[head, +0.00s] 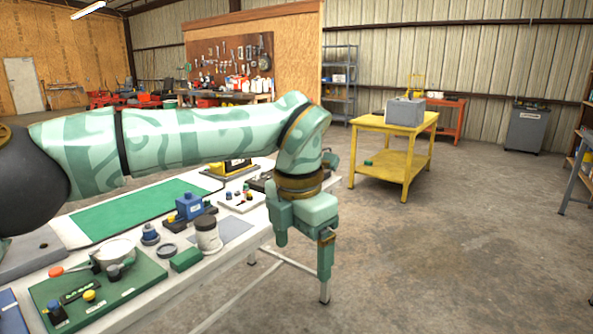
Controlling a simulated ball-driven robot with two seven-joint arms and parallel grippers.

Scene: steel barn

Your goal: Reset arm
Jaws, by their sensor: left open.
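My left arm comes in from the left, stretched across the view above the white worktable (262,228). Its gripper (303,258) hangs pointing down at the table's right edge, with its fingers apart and nothing between them. The arm and gripper hide part of the table's back and right side. My right gripper is not in view.
On the worktable are a green mat (135,208), a green board (133,285) with small parts, a jar (208,235), a blue device (190,206) and a green block (186,260). A yellow table (400,165) with a grey box (405,111) stands beyond. Open concrete floor lies right.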

